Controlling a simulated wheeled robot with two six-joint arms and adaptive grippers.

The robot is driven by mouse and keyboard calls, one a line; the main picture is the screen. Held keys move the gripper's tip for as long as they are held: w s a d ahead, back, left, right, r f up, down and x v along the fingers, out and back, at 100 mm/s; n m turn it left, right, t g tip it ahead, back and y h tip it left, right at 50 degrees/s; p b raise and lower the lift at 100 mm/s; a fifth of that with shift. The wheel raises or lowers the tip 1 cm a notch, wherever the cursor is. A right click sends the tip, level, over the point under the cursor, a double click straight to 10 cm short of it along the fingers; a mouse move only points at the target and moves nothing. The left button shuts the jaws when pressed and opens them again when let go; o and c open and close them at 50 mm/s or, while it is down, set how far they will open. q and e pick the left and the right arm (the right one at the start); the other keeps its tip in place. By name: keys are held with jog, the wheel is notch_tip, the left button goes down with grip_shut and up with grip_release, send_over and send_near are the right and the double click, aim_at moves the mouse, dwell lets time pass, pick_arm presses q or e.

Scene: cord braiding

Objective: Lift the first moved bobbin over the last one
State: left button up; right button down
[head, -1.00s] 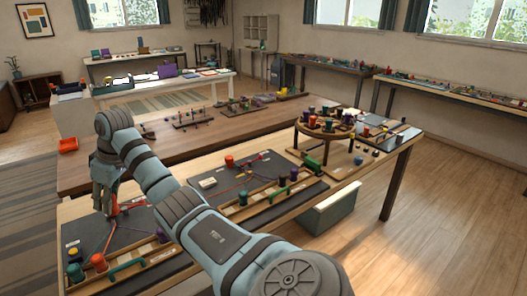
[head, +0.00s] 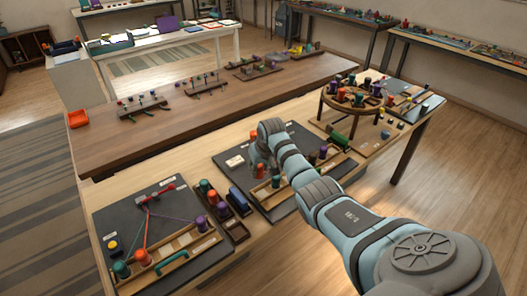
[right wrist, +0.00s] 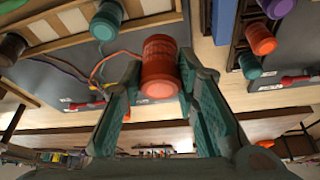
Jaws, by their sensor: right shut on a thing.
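My right gripper (head: 260,160) is over the mat (head: 285,142) in the middle of the near bench. It is shut on an orange-red bobbin (right wrist: 160,65), which shows between the two fingers in the right wrist view. An orange-red cord and other coloured cords lie beside this bobbin there. A teal bobbin (right wrist: 107,20) and a dark bobbin (right wrist: 12,48) stand by the wooden rack on the same mat. In the head view a purple bobbin (head: 323,152) shows to the right of my arm, which hides part of the rack. My left gripper is not in view.
A small tray with several bobbins (head: 208,190) and a blue box (head: 240,200) stand left of the gripper. Another mat (head: 125,222) with a red clamp (head: 155,192) lies further left. A round bobbin stand (head: 352,102) is to the right.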

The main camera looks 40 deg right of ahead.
jog(key=shift+s+d+f+b, duration=0.25)
jog(key=shift+s+f+b, duration=0.35)
jog(key=shift+s+f, duration=0.1)
jog(key=f+b, duration=0.4)
jog(key=b, duration=0.1)
jog(key=shift+w+f, duration=0.25)
jog(key=shift+f, duration=0.05)
jog(key=shift+f+b, duration=0.3)
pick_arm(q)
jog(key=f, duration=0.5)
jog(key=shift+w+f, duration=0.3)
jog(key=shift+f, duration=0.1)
pick_arm(e)
jog(key=shift+f, duration=0.25)
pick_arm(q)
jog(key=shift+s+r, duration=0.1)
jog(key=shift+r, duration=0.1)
pick_arm(e)
jog(key=shift+s, duration=0.1)
jog(key=shift+r+p, duration=0.1)
jog(key=shift+p, duration=0.5)
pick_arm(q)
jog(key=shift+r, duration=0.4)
pick_arm(e)
jog(key=shift+s, duration=0.1)
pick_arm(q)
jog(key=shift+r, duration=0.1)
